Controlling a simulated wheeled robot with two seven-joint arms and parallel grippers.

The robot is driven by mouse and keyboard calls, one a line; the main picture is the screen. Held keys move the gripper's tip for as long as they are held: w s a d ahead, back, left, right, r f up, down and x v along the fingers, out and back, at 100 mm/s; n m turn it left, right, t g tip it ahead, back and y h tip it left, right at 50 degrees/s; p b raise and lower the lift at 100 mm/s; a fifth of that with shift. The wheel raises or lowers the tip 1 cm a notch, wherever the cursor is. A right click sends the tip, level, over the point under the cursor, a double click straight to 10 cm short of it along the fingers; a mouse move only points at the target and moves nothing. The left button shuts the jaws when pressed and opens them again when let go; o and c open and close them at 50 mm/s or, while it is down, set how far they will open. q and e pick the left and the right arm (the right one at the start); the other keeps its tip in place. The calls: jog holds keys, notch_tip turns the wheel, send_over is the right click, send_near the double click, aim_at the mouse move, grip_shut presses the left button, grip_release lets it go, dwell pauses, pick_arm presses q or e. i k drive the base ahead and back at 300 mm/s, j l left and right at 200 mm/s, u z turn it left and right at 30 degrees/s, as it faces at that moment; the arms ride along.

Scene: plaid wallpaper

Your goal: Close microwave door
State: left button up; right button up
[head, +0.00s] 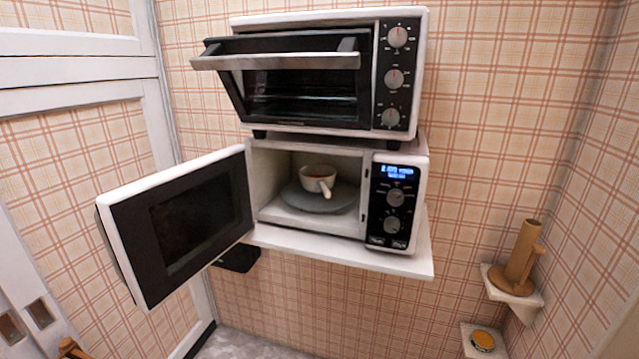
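The white microwave (338,222) sits on a white wall shelf. Its door (182,222), white-edged with a dark window, is hinged on the left and stands wide open, swung out toward the left and front. Inside, a small white pot (318,177) with a handle rests on the round turntable (292,197). The control panel (393,212) at the right has a lit blue display and two knobs. Neither of my grippers can be made out in the head view.
A toaster oven (418,70) stands on top of the microwave, its glass door tilted partly open. The shelf (424,264) juts from the plaid wall. A small corner shelf (517,296) at right holds a wooden holder (523,258). A white panelled door (80,68) is at left.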

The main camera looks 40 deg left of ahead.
aim_at(202, 222)
jog(key=j+u, duration=0.2)
jog(key=u, duration=0.15)
jog(key=k+j+u, duration=0.1)
jog(key=u, duration=0.3)
jog(key=j, duration=0.1)
